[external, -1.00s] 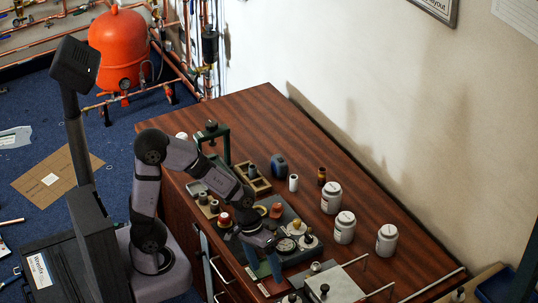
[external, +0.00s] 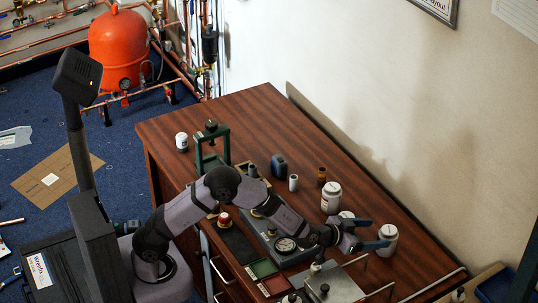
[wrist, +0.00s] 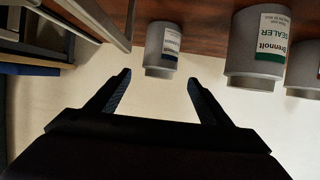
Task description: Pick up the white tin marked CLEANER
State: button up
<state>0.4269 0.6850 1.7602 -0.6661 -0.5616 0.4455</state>
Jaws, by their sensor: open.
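Three white tins stand near the wall side of the bench. The right-hand tin (external: 389,233) is close to my gripper (external: 377,233), whose blue fingers point toward it. I cannot read CLEANER on any tin.
A third tin (wrist: 304,70) is cut off at the wrist view's right edge. A small amber bottle (external: 322,174), a white cylinder (external: 293,183) and a dark blue container (external: 279,165) stand farther left. A metal plate fixture (external: 335,286) is at front. The wall is behind the tins.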

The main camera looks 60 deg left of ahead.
aim_at(389, 233)
jog(key=shift+x, duration=1.05)
jog(key=shift+w+f, duration=0.1)
jog(key=shift+p+x, duration=0.3)
jog(key=shift+x, duration=2.15)
jog(key=shift+f, duration=0.15)
jog(key=c, duration=1.3)
jog(key=shift+c, duration=0.9)
